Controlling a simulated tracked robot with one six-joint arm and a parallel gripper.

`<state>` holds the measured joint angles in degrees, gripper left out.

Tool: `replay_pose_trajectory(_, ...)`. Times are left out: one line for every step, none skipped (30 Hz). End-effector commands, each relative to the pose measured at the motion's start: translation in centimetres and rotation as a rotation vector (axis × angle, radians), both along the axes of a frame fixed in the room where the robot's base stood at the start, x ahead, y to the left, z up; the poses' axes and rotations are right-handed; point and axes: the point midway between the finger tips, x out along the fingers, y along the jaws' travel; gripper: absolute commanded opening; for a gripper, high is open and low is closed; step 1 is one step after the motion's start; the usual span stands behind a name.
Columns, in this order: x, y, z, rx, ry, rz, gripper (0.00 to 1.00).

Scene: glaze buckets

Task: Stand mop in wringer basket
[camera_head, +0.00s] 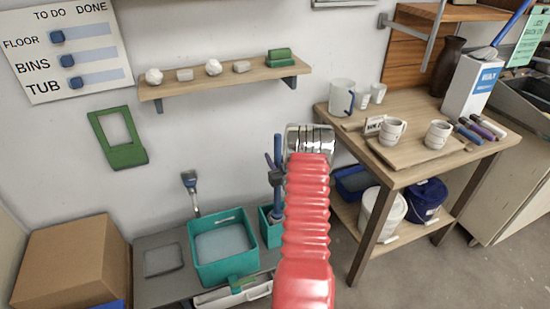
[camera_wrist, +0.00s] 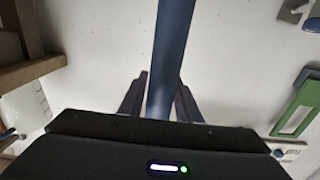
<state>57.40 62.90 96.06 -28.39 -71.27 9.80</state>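A blue pole (camera_head: 278,150), which looks like the mop handle, stands upright near the wall in the head view. In the wrist view the blue pole (camera_wrist: 172,50) runs between my two dark fingers, which sit close against both its sides. My gripper (camera_head: 275,172) appears shut on it, partly hidden by my red arm. Below is a narrow teal container (camera_head: 270,232), probably the wringer basket, next to a wider teal bucket (camera_head: 224,248) with pale contents. The pole's lower end lines up with the narrow container; my arm hides part of it. I cannot make out the mop head.
A wooden table (camera_head: 400,178) with mugs stands right, with a white bucket (camera_head: 382,212) and a dark blue bucket (camera_head: 425,200) beneath. A wall shelf (camera_head: 225,80) is above. A cardboard box (camera_head: 70,262) is lower left. A brush-like tool (camera_head: 190,182) leans on the wall.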

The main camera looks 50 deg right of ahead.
Motion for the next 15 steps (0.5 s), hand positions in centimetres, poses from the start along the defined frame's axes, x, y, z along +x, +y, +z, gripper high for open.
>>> replay_pose_trajectory(0.00, 0.00, 0.01, 0.000, 0.000, 0.000, 0.34)
replay_pose_trajectory(0.00, 0.00, 0.01, 0.000, 0.000, 0.000, 0.36)
replay_pose_trajectory(-0.01, 0.00, 0.01, 0.000, 0.000, 0.000, 0.39)
replay_pose_trajectory(-0.01, 0.00, 0.02, 0.000, 0.000, 0.000, 0.41)
replay_pose_trajectory(-0.01, 0.00, 0.02, 0.000, 0.000, 0.000, 0.42)
replay_pose_trajectory(-0.02, -0.01, 0.02, 0.000, 0.000, 0.000, 0.42)
replay_pose_trajectory(-0.02, -0.01, 0.02, 0.000, 0.000, 0.000, 0.42)
replay_pose_trajectory(-0.02, -0.01, 0.02, 0.000, 0.000, 0.000, 0.42)
replay_pose_trajectory(-0.02, -0.01, 0.02, 0.000, 0.000, 0.000, 0.42)
replay_pose_trajectory(-0.02, -0.02, 0.02, 0.000, 0.000, 0.000, 0.42)
replay_pose_trajectory(-0.02, -0.02, 0.03, 0.000, 0.000, 0.000, 0.42)
replay_pose_trajectory(-0.03, -0.03, 0.07, 0.000, 0.000, 0.000, 0.42)
replay_pose_trajectory(-0.03, -0.03, 0.12, 0.000, 0.000, 0.000, 0.42)
replay_pose_trajectory(-0.03, -0.04, 0.20, 0.000, 0.000, -0.001, 0.42)
replay_pose_trajectory(-0.12, 0.00, 0.24, 0.000, 0.000, -0.001, 0.42)
